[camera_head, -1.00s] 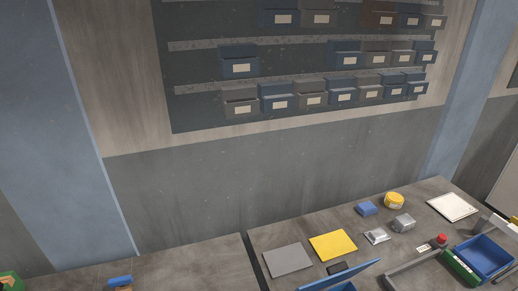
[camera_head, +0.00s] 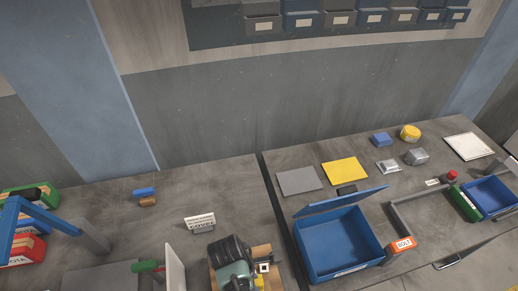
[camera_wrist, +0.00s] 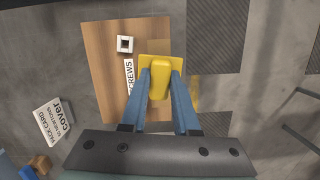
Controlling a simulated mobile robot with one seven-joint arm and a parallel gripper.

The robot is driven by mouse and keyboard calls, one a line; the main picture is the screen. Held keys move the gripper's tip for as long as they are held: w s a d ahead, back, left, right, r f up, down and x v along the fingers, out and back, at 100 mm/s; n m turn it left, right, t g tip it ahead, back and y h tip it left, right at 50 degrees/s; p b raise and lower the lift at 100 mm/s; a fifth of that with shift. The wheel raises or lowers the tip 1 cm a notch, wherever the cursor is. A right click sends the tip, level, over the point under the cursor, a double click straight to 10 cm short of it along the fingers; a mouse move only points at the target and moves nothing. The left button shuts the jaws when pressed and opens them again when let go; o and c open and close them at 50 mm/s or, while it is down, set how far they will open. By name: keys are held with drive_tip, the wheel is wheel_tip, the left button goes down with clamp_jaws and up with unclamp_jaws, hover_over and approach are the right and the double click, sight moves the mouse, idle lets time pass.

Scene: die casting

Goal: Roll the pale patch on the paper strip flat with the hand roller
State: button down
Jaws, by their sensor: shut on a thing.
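My gripper (camera_wrist: 160,84) has its two blue fingers closed on a yellow tool (camera_wrist: 160,68) in the wrist view. The tool has a raised block on a flat yellow plate; I cannot make out a roller on it. It is over the right part of a wooden board (camera_wrist: 98,50). A white strip lettered SCREWS (camera_wrist: 129,90) lies on the board just left of the tool. I cannot pick out a pale patch. In the head view the board (camera_head: 262,249) is largely hidden by my dark wrist, and the fingertips are hidden.
A white block with a black square (camera_wrist: 125,44) is on the board. A lettered card (camera_wrist: 53,119) stands left of it. In the head view, a blue bin (camera_head: 338,245) is to the right. A blue block (camera_head: 144,191) and a red-and-green item (camera_head: 148,267) are to the left.

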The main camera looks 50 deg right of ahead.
drive_tip(key=shift+w+a+f, duration=0.1)
drive_tip(key=shift+w+a, duration=0.55)
drive_tip(key=shift+a, duration=0.4)
drive_tip(key=shift+w+a, duration=0.6)
drive_tip(key=shift+a, duration=0.45)
drive_tip(key=shift+w+a+f, duration=0.1)
drive_tip(key=shift+w+a, duration=0.55)
drive_tip(key=shift+a, duration=0.4)
drive_tip(key=shift+p, duration=0.3)
drive_tip(key=shift+s, duration=0.1)
